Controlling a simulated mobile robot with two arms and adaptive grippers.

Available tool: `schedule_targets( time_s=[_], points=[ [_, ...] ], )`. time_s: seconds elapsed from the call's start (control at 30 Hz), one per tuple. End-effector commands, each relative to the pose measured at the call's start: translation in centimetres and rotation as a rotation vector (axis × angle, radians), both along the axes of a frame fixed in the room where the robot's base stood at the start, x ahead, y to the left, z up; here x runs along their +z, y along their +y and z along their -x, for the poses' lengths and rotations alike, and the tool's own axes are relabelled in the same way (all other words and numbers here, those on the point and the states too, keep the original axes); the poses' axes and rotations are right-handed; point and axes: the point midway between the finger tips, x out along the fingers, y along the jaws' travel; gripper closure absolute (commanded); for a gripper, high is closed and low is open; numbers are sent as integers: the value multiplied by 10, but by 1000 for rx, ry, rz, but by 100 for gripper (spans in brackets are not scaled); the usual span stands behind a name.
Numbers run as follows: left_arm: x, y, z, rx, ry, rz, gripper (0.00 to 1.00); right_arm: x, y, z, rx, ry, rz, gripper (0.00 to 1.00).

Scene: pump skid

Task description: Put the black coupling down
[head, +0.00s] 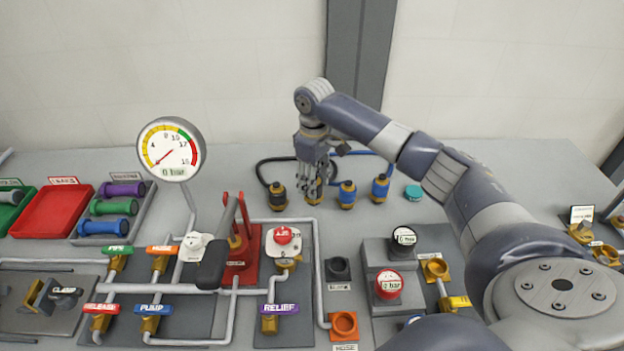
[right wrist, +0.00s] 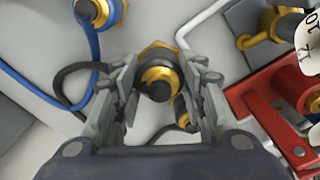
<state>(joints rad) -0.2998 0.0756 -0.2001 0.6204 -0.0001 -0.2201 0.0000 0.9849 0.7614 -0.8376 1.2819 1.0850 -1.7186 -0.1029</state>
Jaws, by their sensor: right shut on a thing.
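My right gripper (head: 313,187) is shut on a black coupling with brass rings (right wrist: 158,78), seen between the fingers in the right wrist view. In the head view the fingers mostly hide this coupling, and its brass lower part (head: 313,199) shows beneath them, at or close to the grey bench top. I cannot tell whether it touches the bench. Another black and brass coupling (head: 277,196) stands on the bench just left of the gripper. My left gripper is not in view.
Two blue couplings (head: 347,195) (head: 381,188) stand right of the gripper, with a teal cap (head: 413,193) beyond. Black and blue hoses lie behind. A red hand pump (head: 240,255), a gauge (head: 172,150) and pipework stand nearer and left. Bare bench lies behind the hoses.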

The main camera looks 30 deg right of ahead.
Motion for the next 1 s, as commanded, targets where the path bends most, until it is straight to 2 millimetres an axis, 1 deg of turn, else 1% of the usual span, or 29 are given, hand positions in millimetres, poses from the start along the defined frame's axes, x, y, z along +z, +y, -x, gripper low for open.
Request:
schedule_targets(
  time_s=[0.03, 0.1, 0.3, 0.43, 0.6, 0.7, 1.0],
  points=[
    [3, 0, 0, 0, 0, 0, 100, 1, -4, -7, -3, 0, 0, 90],
    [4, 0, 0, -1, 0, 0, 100, 0, -7, -16, -3, 0, 0, 90],
    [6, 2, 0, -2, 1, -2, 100, -2, -16, -30, -1, 0, 1, 90],
    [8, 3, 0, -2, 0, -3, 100, -5, -17, -32, 1, 0, 1, 90],
    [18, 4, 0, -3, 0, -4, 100, -28, -17, -31, 0, 3, 1, 90],
    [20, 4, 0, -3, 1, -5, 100, -36, -17, -31, 0, 0, 1, 90],
    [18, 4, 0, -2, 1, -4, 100, -39, -17, -32, 0, 0, 1, 90]
  ],
)
